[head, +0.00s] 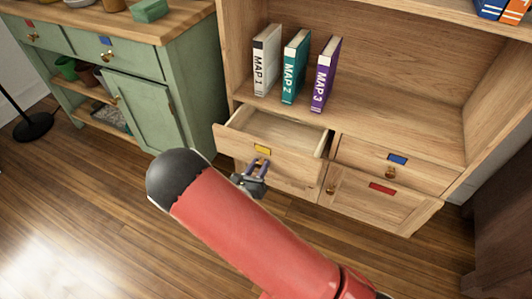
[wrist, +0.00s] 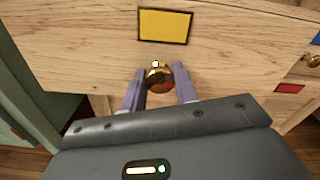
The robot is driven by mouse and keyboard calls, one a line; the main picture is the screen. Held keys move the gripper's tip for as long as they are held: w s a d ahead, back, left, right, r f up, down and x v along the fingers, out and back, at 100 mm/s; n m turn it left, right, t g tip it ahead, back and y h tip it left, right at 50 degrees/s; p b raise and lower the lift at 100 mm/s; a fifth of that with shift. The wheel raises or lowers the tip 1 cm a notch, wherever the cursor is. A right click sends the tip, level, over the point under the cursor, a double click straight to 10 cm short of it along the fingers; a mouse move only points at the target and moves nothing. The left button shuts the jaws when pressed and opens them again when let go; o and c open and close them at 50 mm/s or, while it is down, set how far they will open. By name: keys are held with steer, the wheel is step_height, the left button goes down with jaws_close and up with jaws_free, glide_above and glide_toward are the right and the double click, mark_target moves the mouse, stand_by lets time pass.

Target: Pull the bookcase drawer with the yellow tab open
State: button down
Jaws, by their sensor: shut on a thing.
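The bookcase drawer with the yellow tab (head: 284,174) stands pulled out from the bookcase at the upper left of its drawers, and its empty inside shows. The yellow tab (head: 262,149) is on its front; it also shows in the wrist view (wrist: 164,26). My gripper (head: 259,167) is at the drawer front just below the tab. In the wrist view its two fingers (wrist: 158,82) are shut on the round brass knob (wrist: 158,72), one on each side. In the head view my fingers and arm largely hide the knob.
Three map books (head: 295,68) stand on the shelf above. A green cabinet (head: 150,90) stands at the left. Wooden floor (head: 80,215) is clear at the lower left.

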steer(key=shift+v, duration=0.95)
steer(key=c, duration=1.1)
jaws_free()
steer(key=v, duration=0.7)
steer(key=shift+s+a, duration=0.15)
steer(key=shift+s, duration=0.2)
